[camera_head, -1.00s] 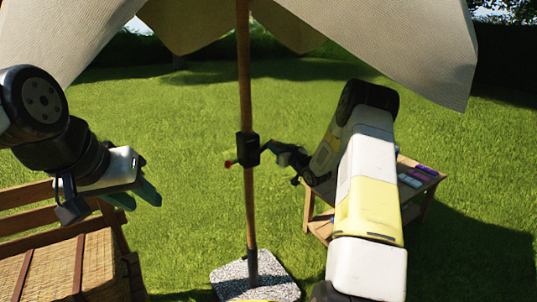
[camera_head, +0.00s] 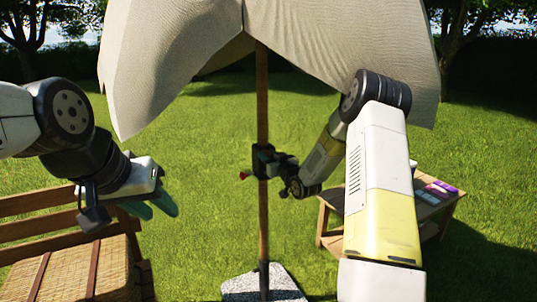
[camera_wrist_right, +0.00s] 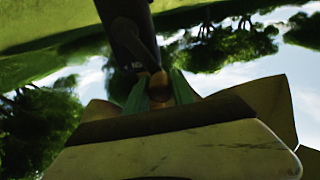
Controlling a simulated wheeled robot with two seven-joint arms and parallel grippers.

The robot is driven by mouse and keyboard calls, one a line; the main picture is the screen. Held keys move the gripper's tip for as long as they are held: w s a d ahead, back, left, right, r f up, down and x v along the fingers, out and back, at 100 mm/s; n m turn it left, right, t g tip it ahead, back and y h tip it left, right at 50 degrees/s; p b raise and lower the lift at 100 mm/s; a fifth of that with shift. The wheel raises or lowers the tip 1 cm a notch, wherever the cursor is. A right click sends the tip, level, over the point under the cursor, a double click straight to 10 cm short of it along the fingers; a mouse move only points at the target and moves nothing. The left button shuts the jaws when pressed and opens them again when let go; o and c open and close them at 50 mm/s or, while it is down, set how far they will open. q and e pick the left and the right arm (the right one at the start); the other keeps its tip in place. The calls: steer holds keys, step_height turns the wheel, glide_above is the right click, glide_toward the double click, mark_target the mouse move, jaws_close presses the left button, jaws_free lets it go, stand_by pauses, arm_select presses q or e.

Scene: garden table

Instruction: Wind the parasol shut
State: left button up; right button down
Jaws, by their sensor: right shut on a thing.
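The parasol's pale canopy (camera_head: 270,60) hangs half folded, its panels drooping around the top of the wooden pole (camera_head: 263,110). A black crank housing (camera_head: 264,160) sits on the pole, with a small red knob (camera_head: 243,175) on its left. My right gripper (camera_head: 281,162) is at the housing's right side, shut on the crank handle. In the right wrist view its green fingers (camera_wrist_right: 158,92) close around a round brownish grip (camera_wrist_right: 158,86), below the dark crank arm (camera_wrist_right: 127,38). My left gripper (camera_head: 155,204) is open and empty, apart from the parasol.
A small wooden side table (camera_head: 330,205) with several coloured items stands behind my right arm. The pole stands in a speckled base (camera_head: 240,288). Open lawn lies around.

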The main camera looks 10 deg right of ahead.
steer(key=s+a+f, duration=0.2)
steer(key=a+f, duration=0.3)
steer(key=f, duration=0.4)
steer(key=w+d+f, duration=0.3)
steer(key=d+f, duration=0.4)
steer(key=d, duration=0.1)
steer(key=shift+f, duration=0.3)
steer(key=c, duration=1)
jaws_free()
steer(key=shift+a, duration=0.1)
steer(key=shift+r, duration=0.1)
